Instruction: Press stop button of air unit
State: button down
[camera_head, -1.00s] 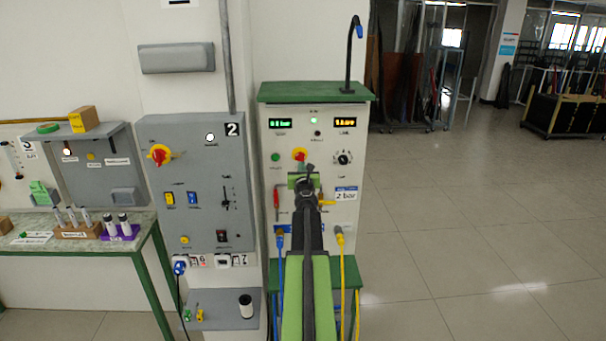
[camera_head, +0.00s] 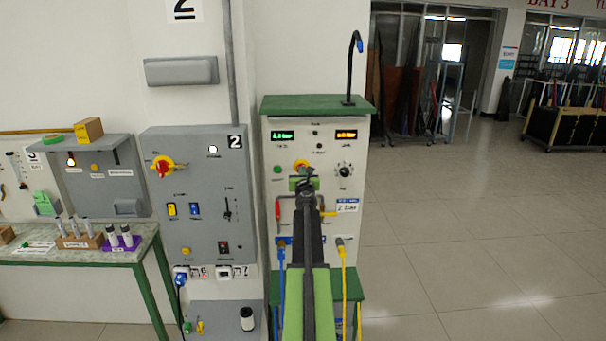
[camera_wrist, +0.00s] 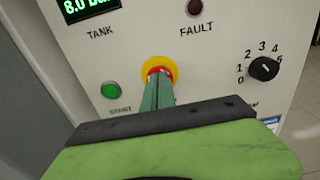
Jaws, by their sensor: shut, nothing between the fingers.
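The air unit (camera_head: 355,215) is a pale cabinet with a green top (camera_head: 310,104). Its stop button is red on a yellow collar (camera_wrist: 171,67), and also shows in the head view (camera_head: 301,163). My gripper (camera_wrist: 159,77) is shut and empty. Its fingertips lie over the stop button's face and hide most of it; they look to be against it. In the head view my gripper (camera_head: 302,176) reaches the panel just below the button. The lamp (camera_head: 315,133) at the top of the panel is dark. The tank display (camera_wrist: 88,8) reads about 8.0 bar.
A green start button (camera_wrist: 111,91) is left of the stop button, and a numbered dial (camera_wrist: 264,69) is right of it. A dark fault lamp (camera_wrist: 194,7) is above. A grey panel marked 2 (camera_head: 195,225) stands left. Blue and yellow hoses (camera_head: 344,285) hang below.

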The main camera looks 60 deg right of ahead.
jog(key=shift+w+d+r, duration=0.2)
jog(key=shift+d+r, duration=0.05)
jog(key=v, duration=1.4)
jog(key=shift+s+a, duration=0.2)
jog(key=shift+s, duration=0.1)
jog(key=shift+f, duration=0.2)
jog(key=shift+r, duration=0.1)
